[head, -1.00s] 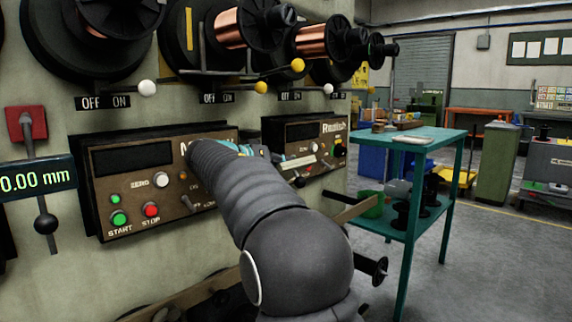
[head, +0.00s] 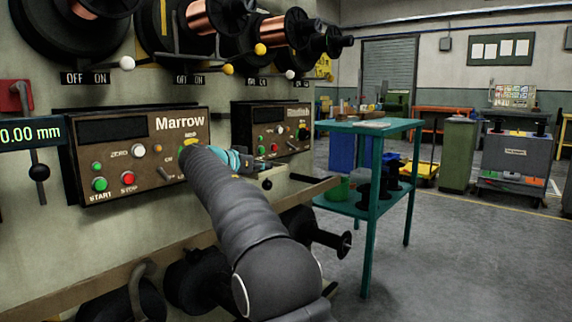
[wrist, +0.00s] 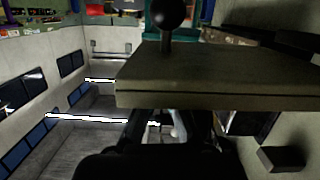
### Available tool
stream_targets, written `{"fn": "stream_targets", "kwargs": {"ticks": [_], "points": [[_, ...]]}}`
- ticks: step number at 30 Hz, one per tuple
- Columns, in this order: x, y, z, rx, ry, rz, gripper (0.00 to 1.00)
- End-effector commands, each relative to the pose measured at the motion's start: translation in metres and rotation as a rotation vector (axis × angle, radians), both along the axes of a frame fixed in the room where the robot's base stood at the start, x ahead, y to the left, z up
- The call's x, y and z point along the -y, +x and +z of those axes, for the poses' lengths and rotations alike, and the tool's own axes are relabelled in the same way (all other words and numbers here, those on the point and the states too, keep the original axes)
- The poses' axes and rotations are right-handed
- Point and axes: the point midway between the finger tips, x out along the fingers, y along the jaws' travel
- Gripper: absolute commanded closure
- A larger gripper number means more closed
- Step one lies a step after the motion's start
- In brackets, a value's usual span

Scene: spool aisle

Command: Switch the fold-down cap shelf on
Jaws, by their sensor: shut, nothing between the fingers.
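A brown board that looks like the fold-down shelf (head: 312,193) juts from the machine wall right of the Marrow panel. In the wrist view a flat board (wrist: 220,75), probably the same one, spans the middle and right. A black ball knob (wrist: 170,14) on a stem stands at its far side; a black ball (head: 267,184) also shows beside my gripper in the head view. My gripper (head: 270,164) is shut and empty, close to the board. In the wrist view its fingers (wrist: 175,128) reach toward the board, which hides their tips. Contact cannot be told.
The Marrow panel (head: 140,150) and a second panel (head: 270,140) are on the wall, with OFF/ON levers above. Spools project above and below. A teal table (head: 375,125) stands right of the board. Open grey floor (head: 450,260) lies further right.

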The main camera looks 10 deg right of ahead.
Motion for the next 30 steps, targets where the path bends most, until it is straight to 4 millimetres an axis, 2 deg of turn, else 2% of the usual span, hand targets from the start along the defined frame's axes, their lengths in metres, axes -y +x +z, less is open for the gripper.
{"fn": "stream_targets", "kwargs": {"ticks": [7,23,30], "points": [[-0.008,0.004,-0.008,0.000,0.000,0.011,1.00],[-0.009,0.003,-0.010,-0.006,0.000,0.009,1.00],[-0.029,-0.009,-0.002,-0.005,0.001,0.006,1.00]]}}
